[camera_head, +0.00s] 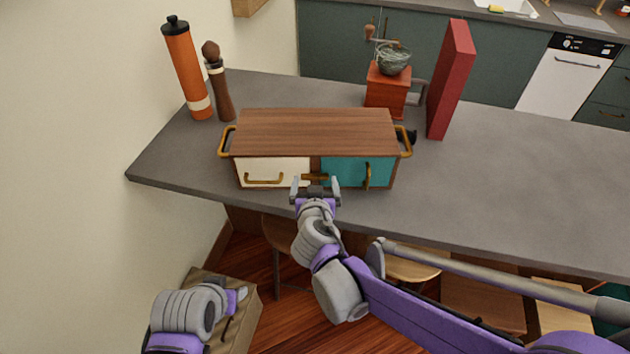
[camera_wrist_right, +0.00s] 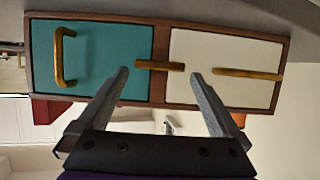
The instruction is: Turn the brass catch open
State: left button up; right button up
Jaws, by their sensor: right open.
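The wooden cabinet (camera_head: 315,132) stands on the grey counter, with a cream front (camera_head: 273,170) on the left and a teal door (camera_head: 345,171) on the right. The brass catch (camera_head: 314,176) lies horizontally across the divider between them, overlapping the teal door's edge. In the right wrist view the brass catch (camera_wrist_right: 160,66) appears upside down, between and beyond the fingertips. My right gripper (camera_head: 315,186) is open and empty in front of the catch, apart from it. My left gripper (camera_head: 238,293) is low at the left, away from the cabinet; its jaws are unclear.
An orange bottle (camera_head: 187,75) and a brown pepper mill (camera_head: 219,88) stand behind the cabinet at left. A coffee grinder (camera_head: 387,90) and a red box (camera_head: 450,80) stand behind at right. The counter (camera_head: 530,185) is clear on the right.

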jog(key=shift+x, duration=0.75)
jog(key=c, duration=1.1)
